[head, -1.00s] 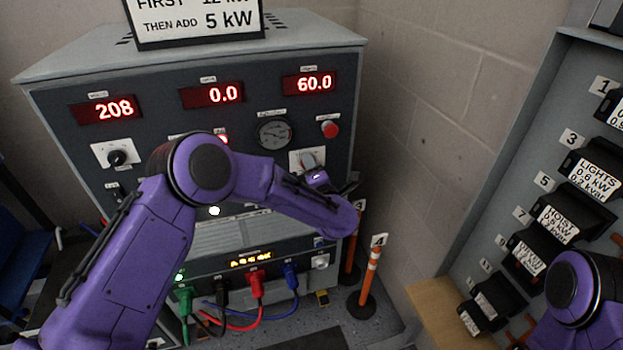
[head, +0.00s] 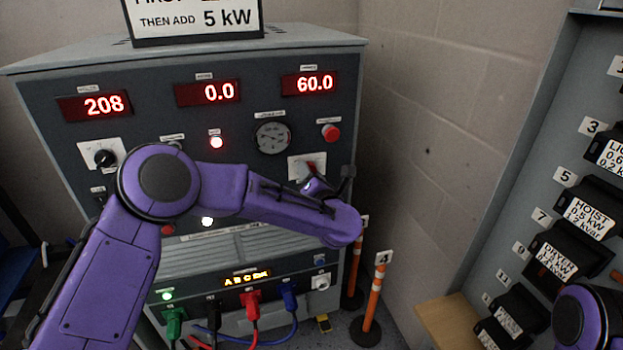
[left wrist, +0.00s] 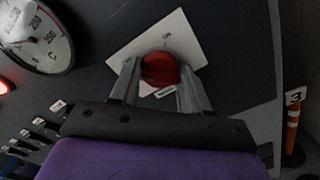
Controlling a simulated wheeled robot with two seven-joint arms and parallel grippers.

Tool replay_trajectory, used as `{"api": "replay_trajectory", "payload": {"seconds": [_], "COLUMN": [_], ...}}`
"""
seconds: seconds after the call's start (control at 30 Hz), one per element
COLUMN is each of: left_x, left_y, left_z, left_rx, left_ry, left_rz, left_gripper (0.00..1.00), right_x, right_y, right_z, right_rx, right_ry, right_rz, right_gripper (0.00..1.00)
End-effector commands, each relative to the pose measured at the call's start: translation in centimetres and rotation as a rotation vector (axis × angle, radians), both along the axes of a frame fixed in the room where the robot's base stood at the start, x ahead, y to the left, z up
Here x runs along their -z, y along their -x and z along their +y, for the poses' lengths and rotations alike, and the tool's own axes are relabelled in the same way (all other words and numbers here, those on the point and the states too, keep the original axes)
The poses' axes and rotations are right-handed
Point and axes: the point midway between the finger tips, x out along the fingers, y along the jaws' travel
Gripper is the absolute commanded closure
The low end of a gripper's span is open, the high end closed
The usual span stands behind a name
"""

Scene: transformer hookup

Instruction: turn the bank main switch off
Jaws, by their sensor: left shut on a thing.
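The switch that my left gripper holds has a red handle (left wrist: 160,68) on a tilted white plate (left wrist: 190,35) in the left wrist view. In the head view its plate (head: 297,161) is at the right of the grey panel, below the red button (head: 330,132). My left gripper (left wrist: 160,80) has a finger on each side of the red handle and is shut on it. In the head view the gripper (head: 318,184) partly covers the switch, and its label is too small to read. My right gripper is out of view.
A round gauge (head: 273,138) is left of the switch. Red displays read 208, 0.0 and 60.0. Coloured plugs, including a red one (head: 251,300), sit below. Orange posts (head: 374,300) stand by the right wall, near a breaker panel (head: 540,120).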

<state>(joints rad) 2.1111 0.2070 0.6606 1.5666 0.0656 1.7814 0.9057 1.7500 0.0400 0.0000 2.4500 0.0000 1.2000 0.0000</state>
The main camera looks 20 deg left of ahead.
Motion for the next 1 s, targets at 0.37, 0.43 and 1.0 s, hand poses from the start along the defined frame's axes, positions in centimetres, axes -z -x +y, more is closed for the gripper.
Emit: {"api": "replay_trajectory", "payload": {"seconds": [0.37, 0.43, 1.0], "left_x": [0.2, 0.2, 0.2], "left_y": [0.1, 0.1, 5.1], "left_z": [0.0, 0.0, -3.6], "left_rx": [0.0, -0.001, 0.004], "left_ry": [0.002, 0.002, 0.0], "left_rz": [0.004, 0.003, 0.0], "left_gripper": [0.38, 0.29, 0.29], "right_x": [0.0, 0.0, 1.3], "right_y": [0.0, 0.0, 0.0], "right_z": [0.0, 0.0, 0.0], "right_rx": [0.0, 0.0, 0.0], "right_ry": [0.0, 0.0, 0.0], "right_rz": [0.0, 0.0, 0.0], "right_gripper": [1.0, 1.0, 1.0]}}
